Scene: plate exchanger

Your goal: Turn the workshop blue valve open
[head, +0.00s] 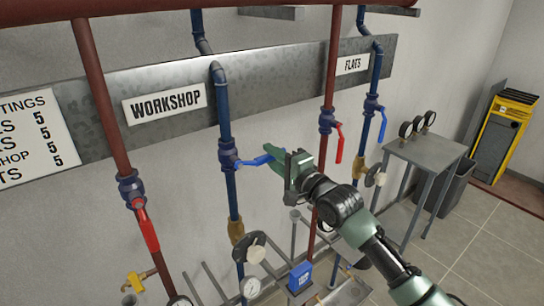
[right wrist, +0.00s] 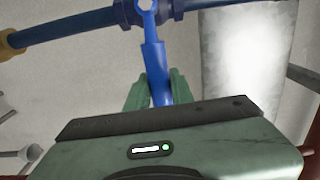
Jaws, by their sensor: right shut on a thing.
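The workshop blue valve (head: 227,154) sits on the blue vertical pipe below the WORKSHOP sign (head: 165,103). Its blue lever (head: 252,162) points out to the right, across the pipe. My right gripper (head: 274,155) is at the lever's outer end and is shut on it. In the right wrist view the lever (right wrist: 154,62) runs down from the valve body (right wrist: 168,10) between the two green fingers (right wrist: 158,92). The fingertips are partly hidden behind the gripper's housing. My left gripper is in neither view.
A red-handled valve (head: 146,226) is on the red pipe to the left. The FLATS red (head: 338,140) and blue (head: 382,124) levers are to the right, behind my right gripper. A grey table (head: 425,150) stands at the right.

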